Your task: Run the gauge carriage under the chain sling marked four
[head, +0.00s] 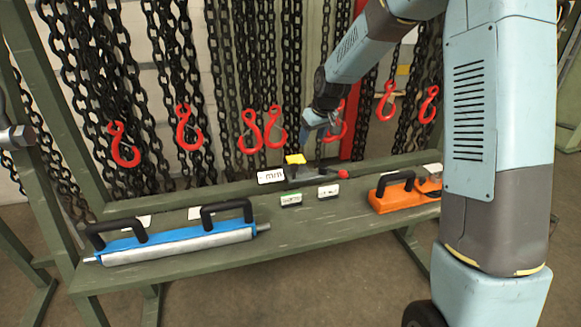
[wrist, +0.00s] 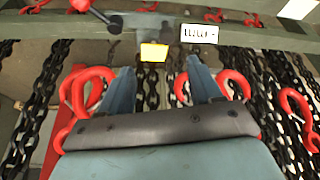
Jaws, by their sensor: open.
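A small grey carriage-like piece with a yellow top block (head: 295,159) and a red-tipped lever (head: 342,174) sits at the back of the green bench; I take it for the gauge carriage. Its yellow block (wrist: 153,52) also shows in the wrist view, beyond and between my fingertips. Black chain slings with red hooks (head: 187,128) hang in a row behind the bench. I cannot make out which is marked four. My gripper (head: 308,128) is open and empty, above and behind the yellow block, among the hooks. In the wrist view my spread fingers (wrist: 162,75) have red hooks close by.
A white plate with dark marks (head: 271,176) stands left of the yellow block. Two small labelled blocks (head: 291,199) sit in front. A blue tool with black handles (head: 178,240) lies left, an orange one (head: 390,198) right. The bench (head: 290,234) is bare at the front middle.

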